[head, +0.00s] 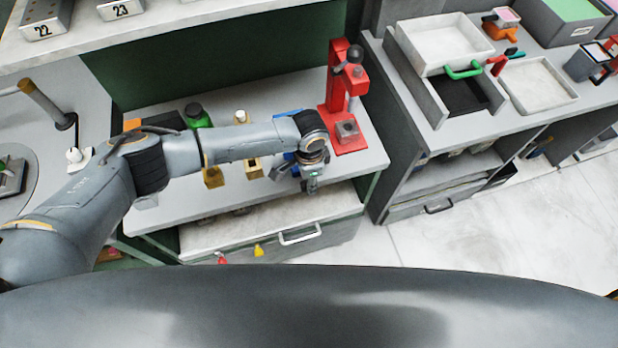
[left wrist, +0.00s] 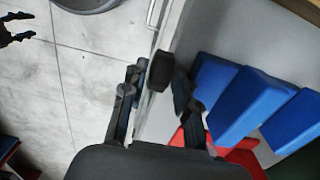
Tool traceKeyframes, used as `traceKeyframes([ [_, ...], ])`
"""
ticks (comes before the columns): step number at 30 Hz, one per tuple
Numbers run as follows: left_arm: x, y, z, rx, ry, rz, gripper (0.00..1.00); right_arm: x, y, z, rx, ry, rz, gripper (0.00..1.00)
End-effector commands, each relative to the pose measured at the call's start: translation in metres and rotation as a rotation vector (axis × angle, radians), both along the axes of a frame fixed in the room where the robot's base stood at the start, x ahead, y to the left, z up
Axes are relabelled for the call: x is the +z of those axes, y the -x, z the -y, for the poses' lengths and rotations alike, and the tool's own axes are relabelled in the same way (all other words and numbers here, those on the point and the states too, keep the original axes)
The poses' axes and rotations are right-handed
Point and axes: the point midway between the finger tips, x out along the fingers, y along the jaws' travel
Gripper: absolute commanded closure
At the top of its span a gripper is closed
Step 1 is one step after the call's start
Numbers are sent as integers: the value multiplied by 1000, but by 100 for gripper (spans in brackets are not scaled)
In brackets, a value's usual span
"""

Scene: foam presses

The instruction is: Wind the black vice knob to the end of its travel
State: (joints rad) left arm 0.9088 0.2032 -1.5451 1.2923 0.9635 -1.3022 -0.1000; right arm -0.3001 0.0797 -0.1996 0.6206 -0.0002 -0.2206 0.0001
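The blue vice (left wrist: 243,105) fills the right of the left wrist view as several blue blocks. In the head view only bits of its blue (head: 287,115) show beside my wrist. The black vice knob (left wrist: 160,71) lies between the fingertips of my left gripper (left wrist: 159,76), close against both sides. My left gripper looks shut on it, though the contact is partly hidden. In the head view my left gripper (head: 311,186) points down at the bench's front edge and hides the knob. My right gripper (left wrist: 33,27) shows at the wrist view's upper left, fingers apart and empty.
A red press (head: 337,95) stands just right of the vice on the bench (head: 160,218). A green-bodied bottle (head: 198,117) and brass-coloured blocks (head: 252,168) are left of it. A drawer with a pale handle (head: 300,235) is below. Floor (head: 430,245) is clear at right.

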Motion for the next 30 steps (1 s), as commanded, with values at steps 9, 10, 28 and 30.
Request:
traceKeyframes([
  [9,0,0,0,0,-4,-1,100,0,0,0,0,0,0,56],
  [10,0,0,1,0,-7,-2,100,-1,0,0,0,0,0,56],
  [28,-6,-3,11,1,-336,-105,100,-38,0,-1,0,-1,1,56],
  [30,-8,-3,12,2,-383,-122,100,-47,0,-1,0,-1,0,56],
])
